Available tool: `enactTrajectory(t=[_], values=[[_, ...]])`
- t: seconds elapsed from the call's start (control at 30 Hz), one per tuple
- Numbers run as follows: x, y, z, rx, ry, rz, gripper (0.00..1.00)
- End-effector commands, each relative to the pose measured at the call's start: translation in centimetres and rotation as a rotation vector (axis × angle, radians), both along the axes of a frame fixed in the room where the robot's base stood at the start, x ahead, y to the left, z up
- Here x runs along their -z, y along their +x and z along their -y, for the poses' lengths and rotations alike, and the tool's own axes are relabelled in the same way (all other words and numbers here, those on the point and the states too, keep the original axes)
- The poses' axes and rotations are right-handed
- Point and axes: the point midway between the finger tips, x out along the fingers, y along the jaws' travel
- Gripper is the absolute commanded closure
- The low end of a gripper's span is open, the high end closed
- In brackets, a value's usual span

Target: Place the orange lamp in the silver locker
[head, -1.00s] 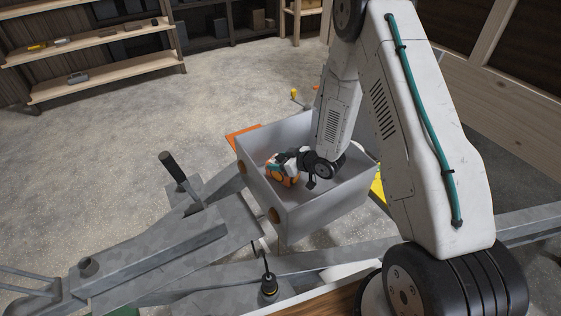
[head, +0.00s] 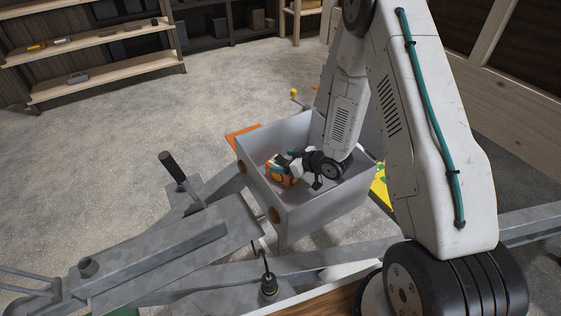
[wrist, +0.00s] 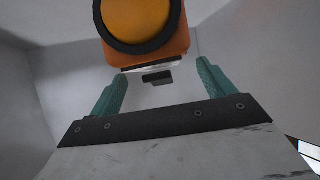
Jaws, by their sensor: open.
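The orange lamp (head: 280,177) is inside the open silver locker (head: 318,207), near its left side. It also shows at the top of the wrist view (wrist: 145,22), with a round amber lens in a black ring. My gripper (wrist: 160,72) is down inside the locker, to the right of the lamp. Its two teal fingers are spread apart with no lamp gripped between them. The lamp's lower edge lies just beyond the fingertips. A small dark piece (wrist: 158,78) shows below the lamp. The lamp's underside contact is hidden.
The locker's walls surround my gripper closely. A grey trailer frame (head: 160,255) with a black-handled lever (head: 173,168) is in front and left. A yellow item (head: 382,186) lies right of the locker. Wooden shelves (head: 100,85) stand at the back left; the floor between is clear.

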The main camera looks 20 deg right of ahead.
Motion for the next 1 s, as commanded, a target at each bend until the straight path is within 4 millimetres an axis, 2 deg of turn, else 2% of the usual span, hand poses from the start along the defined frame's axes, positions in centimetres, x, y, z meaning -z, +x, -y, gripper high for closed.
enactTrajectory(t=[0.13, 0.3, 0.5, 0.63, 0.73, 0.83, 1.0], values=[[-1.4, -1.9, 1.4, 0.004, 0.001, 0.001, 0.18], [-2.3, -3.3, 2.3, 0.002, 0.001, -0.001, 0.18], [-2.7, -3.6, 2.5, 0.002, -0.005, 0.000, 0.18], [-4.0, -3.0, 3.1, 0.019, -0.053, -0.014, 0.18], [-6.4, -2.3, 4.2, 0.059, -0.134, -0.043, 0.18], [-9.7, -1.9, 5.6, 0.122, -0.229, -0.088, 0.18], [-15.4, -3.1, 7.6, 0.243, -0.351, -0.179, 0.18]])
